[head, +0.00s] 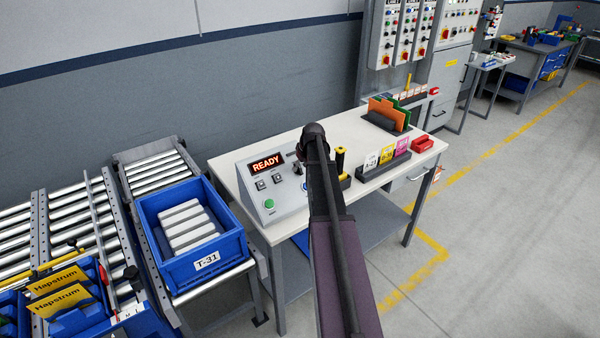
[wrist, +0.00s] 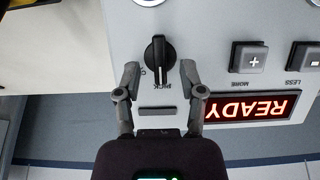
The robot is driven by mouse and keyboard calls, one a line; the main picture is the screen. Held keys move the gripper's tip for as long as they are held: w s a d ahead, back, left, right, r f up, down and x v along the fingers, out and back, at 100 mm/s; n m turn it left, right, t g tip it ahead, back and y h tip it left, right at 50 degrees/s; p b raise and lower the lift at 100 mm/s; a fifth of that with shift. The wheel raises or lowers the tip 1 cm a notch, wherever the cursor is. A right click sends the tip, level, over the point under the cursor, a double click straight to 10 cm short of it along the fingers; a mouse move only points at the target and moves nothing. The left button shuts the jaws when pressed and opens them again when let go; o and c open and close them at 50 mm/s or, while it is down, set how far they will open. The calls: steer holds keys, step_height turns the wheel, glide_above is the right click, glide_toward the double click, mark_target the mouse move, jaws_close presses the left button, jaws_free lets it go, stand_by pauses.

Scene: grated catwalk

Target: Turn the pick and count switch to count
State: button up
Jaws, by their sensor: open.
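The pick and count switch is a black rotary knob (wrist: 158,59) on a grey control panel in the wrist view, where the picture is upside down. A PICK label shows beside it; another label, starting with C, is partly covered by a finger. My gripper (wrist: 160,74) is open, with one finger on each side of the knob and visible gaps. I cannot tell whether the fingertips are level with it. In the head view the control box (head: 262,205) stands on a white bench, and my arm hides the gripper and most of the switch area.
The lit READY display (wrist: 248,107) and the MORE button (wrist: 249,57) are beside the switch. On the bench are a card holder (head: 383,169) and a red box (head: 422,145). A blue tote (head: 205,264) stands on rollers to the left.

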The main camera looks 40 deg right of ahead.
steer(key=shift+w+f+b, duration=0.2)
steer(key=shift+f+b, duration=0.15)
steer(key=shift+f, duration=0.2)
jaws_close()
